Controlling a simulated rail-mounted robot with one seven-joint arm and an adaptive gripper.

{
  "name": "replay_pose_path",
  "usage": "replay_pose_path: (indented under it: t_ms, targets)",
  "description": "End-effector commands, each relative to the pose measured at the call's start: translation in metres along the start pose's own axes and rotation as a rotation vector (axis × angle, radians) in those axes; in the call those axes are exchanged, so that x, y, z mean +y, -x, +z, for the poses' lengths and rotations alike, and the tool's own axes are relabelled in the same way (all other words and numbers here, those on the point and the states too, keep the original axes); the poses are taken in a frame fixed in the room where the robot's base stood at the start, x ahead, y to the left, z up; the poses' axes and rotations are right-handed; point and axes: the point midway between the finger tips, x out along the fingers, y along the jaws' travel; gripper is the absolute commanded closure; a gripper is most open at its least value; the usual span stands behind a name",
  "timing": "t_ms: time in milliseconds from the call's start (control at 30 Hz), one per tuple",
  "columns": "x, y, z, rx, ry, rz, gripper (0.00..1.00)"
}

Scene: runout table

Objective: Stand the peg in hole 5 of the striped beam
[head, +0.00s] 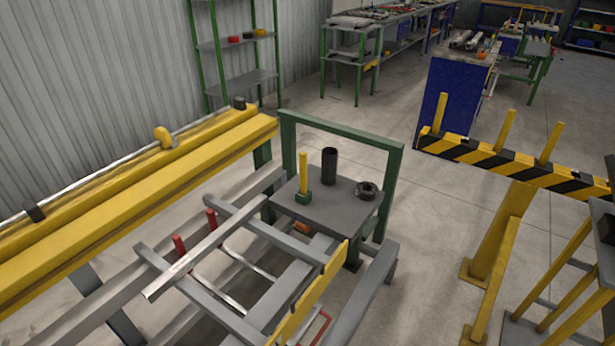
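The striped beam (480,156), yellow and black, runs across the right side of the head view, raised on a yellow post. Three yellow pegs stand upright on it: one near its left end (440,112), one farther right (506,128) and a third (550,144) right of that. The holes and their numbers cannot be made out. My gripper is not in view, and nothing is seen holding this peg.
A black cylinder (329,166) and a dark ring-shaped part (367,190) share the small table. A green frame (394,190) arches behind it. A long yellow machine (130,175) and grey rails fill the left. Floor (420,250) lies open between table and beam.

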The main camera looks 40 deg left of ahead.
Motion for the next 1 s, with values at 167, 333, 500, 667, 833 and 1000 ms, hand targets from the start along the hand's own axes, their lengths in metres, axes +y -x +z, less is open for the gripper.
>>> replay_pose_path:
  t_ms: [167,333,500,667,833,1000]
  targets:
    - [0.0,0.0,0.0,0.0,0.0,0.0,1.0]
    - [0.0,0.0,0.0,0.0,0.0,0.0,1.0]
    - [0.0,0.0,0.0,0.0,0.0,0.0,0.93]
    - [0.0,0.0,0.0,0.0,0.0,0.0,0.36]
    - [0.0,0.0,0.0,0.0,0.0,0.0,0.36]
    - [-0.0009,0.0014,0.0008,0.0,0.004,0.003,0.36]
